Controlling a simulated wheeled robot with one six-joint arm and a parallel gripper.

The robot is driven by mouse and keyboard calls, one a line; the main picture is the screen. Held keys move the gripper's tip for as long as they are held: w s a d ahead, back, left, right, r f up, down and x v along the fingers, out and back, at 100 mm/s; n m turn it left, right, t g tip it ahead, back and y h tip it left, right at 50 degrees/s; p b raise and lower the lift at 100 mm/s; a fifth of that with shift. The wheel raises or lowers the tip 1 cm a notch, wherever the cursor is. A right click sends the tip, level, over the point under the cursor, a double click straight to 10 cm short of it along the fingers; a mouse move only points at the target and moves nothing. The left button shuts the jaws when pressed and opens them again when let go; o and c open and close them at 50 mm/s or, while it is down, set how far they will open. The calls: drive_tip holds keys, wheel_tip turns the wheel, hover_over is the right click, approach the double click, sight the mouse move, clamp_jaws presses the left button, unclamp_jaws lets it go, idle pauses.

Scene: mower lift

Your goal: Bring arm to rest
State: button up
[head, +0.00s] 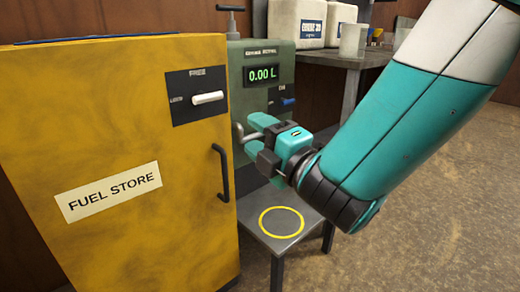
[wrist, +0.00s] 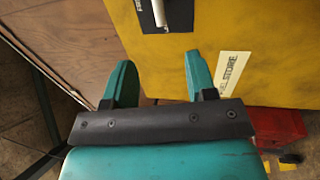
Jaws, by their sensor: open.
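My gripper (head: 257,137) is teal with dark joints and reaches left from my teal and white arm. It is in front of the grey-green dispenser, above the small grey stand and right of the yellow cabinet. In the wrist view my gripper (wrist: 158,65) shows two teal fingers spread apart with nothing between them. Brown wood panelling and the yellow cabinet's edge lie beyond them. Part of the dispenser's front and its crank are hidden behind the gripper.
The yellow fuel store cabinet (head: 130,130) has a black handle (head: 221,172). The dispenser (head: 262,100) reads 0.00 L. The stand (head: 282,243) bears a bare yellow ring. White containers (head: 297,22) stand on a bench behind. A red object (wrist: 280,130) shows at lower right. Floor at right is clear.

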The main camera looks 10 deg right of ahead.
drive_tip(key=shift+s+d, duration=0.1)
drive_tip(key=d+f+m+g+h, duration=0.55)
drive_tip(key=d+m+h, duration=0.25)
drive_tip(key=m, duration=0.6)
drive_tip(key=s+m+g+y, duration=0.1)
drive_tip(key=s+m+g, duration=0.3)
drive_tip(key=s+g, duration=1.25)
drive_tip(key=s+r+t+p, duration=0.2)
drive_tip(key=r+p, duration=1.6)
drive_tip(key=p, duration=0.1)
drive_tip(key=s+r+t+p, duration=0.3)
drive_tip(key=r+p, duration=1.5)
drive_tip(key=r, duration=0.1)
drive_tip(key=shift+s+d+p, duration=0.2)
drive_tip(key=shift+s+p, duration=0.15)
drive_tip(key=shift+p, duration=0.05)
